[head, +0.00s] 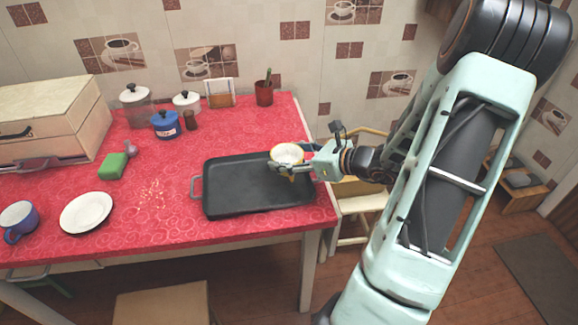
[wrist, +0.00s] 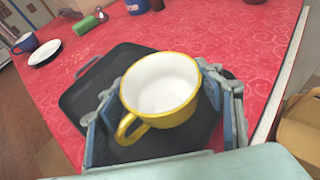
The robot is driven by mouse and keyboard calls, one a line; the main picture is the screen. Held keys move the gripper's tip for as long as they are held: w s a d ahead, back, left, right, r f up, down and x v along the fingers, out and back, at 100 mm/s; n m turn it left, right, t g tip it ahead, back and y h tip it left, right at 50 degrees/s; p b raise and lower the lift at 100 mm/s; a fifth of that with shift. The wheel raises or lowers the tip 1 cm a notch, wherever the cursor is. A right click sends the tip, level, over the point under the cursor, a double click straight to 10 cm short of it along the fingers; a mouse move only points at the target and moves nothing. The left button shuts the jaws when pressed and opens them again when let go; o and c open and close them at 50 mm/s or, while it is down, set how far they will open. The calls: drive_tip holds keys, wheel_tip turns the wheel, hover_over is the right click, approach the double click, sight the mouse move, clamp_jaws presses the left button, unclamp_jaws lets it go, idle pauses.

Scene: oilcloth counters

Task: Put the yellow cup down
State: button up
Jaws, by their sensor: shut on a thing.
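The yellow cup (wrist: 162,92) has a white inside and a yellow handle; it is upright and looks empty in the wrist view. My gripper (wrist: 165,112) is shut on it, with one finger on each side of its body. In the head view the cup (head: 287,154) is at the gripper's tip (head: 290,163), over the right part of the black tray (head: 230,203). I cannot tell for sure whether the cup's base touches the tray.
The red table (head: 150,225) also holds a white plate (head: 86,212), a blue mug (head: 19,218), a green sponge (head: 113,166), a blue pot (head: 165,125), jars and a small plant pot (head: 264,94). A wooden box (head: 50,120) stands at the left. Red cloth is bare behind the tray.

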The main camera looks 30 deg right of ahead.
drive_tip(key=shift+d+f+b, duration=0.2)
drive_tip(key=shift+f+b, duration=0.15)
drive_tip(key=shift+f, duration=1.35)
drive_tip(key=shift+f, duration=0.3)
drive_tip(key=o, duration=1.3)
drive_tip(key=shift+r, duration=0.1)
drive_tip(key=shift+c, duration=0.2)
drive_tip(key=shift+s+d+r, duration=0.1)
drive_tip(key=shift+s+r, duration=0.05)
drive_tip(key=shift+r, duration=0.2)
drive_tip(key=p+v, duration=0.1)
drive_tip(key=v, duration=1)
drive_tip(key=shift+s+p, duration=0.2)
drive_tip(key=shift+p, duration=0.2)
